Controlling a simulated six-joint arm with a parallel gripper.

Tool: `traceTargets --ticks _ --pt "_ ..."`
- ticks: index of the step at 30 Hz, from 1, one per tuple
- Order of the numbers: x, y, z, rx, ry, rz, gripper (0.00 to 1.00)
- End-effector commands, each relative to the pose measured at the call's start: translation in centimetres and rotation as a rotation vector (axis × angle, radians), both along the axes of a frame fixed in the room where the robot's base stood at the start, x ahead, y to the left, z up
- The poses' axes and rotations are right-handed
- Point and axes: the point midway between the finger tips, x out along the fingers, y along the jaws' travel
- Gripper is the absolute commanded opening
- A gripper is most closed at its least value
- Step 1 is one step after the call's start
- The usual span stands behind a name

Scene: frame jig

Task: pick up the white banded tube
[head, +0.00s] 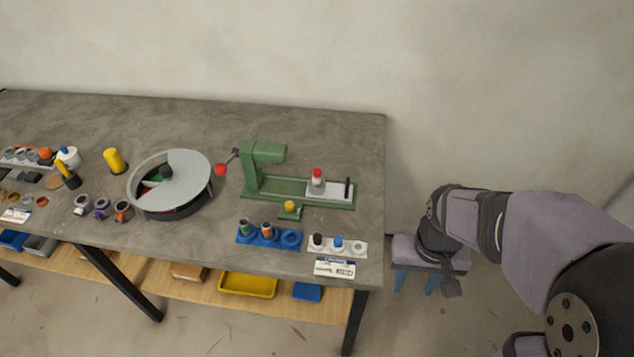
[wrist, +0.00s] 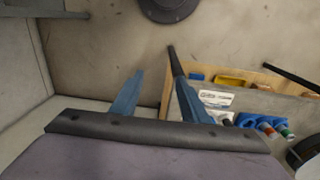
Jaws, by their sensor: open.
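Several small tubes or capped pieces stand on the bench, too small to tell surely which is the white banded tube. The blue rack (head: 291,239) holds a green-topped piece (head: 245,227) and an orange-topped piece (head: 267,230), with one empty ring at its right. The white rack (head: 327,251) beside it holds a black-topped piece (head: 318,241), a blue-topped piece (head: 338,243) and a pale one (head: 358,247). My gripper (head: 417,284) is open and empty, off the bench's right end. Its blue fingers also show in the wrist view (wrist: 160,88), with nothing between them.
A green press-like jig (head: 268,187) carries a red-topped grey piece (head: 317,181). Left of it are a round turntable with a grey cover (head: 183,175) and a yellow cylinder (head: 115,160). A lower shelf holds a yellow tray (head: 248,284). The bench's back right is clear.

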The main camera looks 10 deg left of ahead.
Motion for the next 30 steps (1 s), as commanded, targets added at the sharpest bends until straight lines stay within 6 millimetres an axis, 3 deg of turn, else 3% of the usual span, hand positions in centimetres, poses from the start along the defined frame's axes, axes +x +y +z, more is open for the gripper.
traceTargets --ticks 8,15,19,24,30 --pt "12.0 5.2 2.3 -0.037 -0.100 -0.014 0.41" --pt "21.3 13.0 3.0 -0.043 -0.214 -0.043 0.41" --pt "24.8 17.6 2.9 -0.034 -0.272 -0.062 0.41" --pt "27.4 22.2 2.7 -0.016 -0.330 -0.083 0.41" --pt "28.6 24.6 2.6 -0.004 -0.361 -0.098 0.41"
